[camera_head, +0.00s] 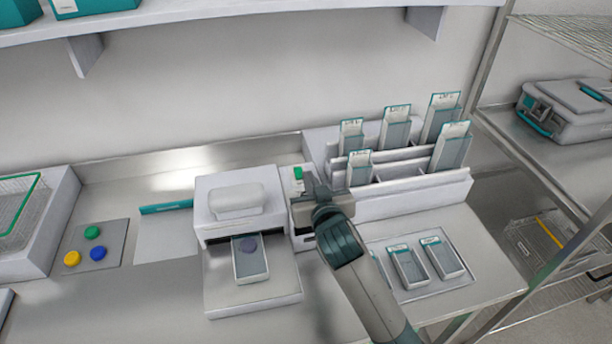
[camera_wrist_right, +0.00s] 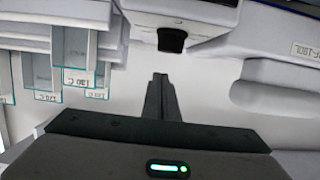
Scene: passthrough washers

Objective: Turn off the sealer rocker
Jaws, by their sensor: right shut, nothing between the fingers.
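The sealer (camera_head: 240,198) is a white machine on the counter, with a pouch (camera_head: 250,262) lying on its front shelf. Beside its right side stands a narrow white housing with a green part (camera_head: 298,173) on top. My right gripper (camera_head: 306,192) is over this housing and hides much of it. In the right wrist view, my right gripper (camera_wrist_right: 160,82) is shut and empty. A black rocker-like switch (camera_wrist_right: 172,40) on a white housing shows just beyond the fingertips, apparently apart from them. Whether it is on or off cannot be told. My left gripper is not in view.
A white rack (camera_head: 400,200) with several upright pouches stands close to the right of the gripper. A tray (camera_head: 440,281) with pouches lies in front of it. Left are coloured discs on a grey plate (camera_head: 112,245) and a wire basket (camera_head: 22,215).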

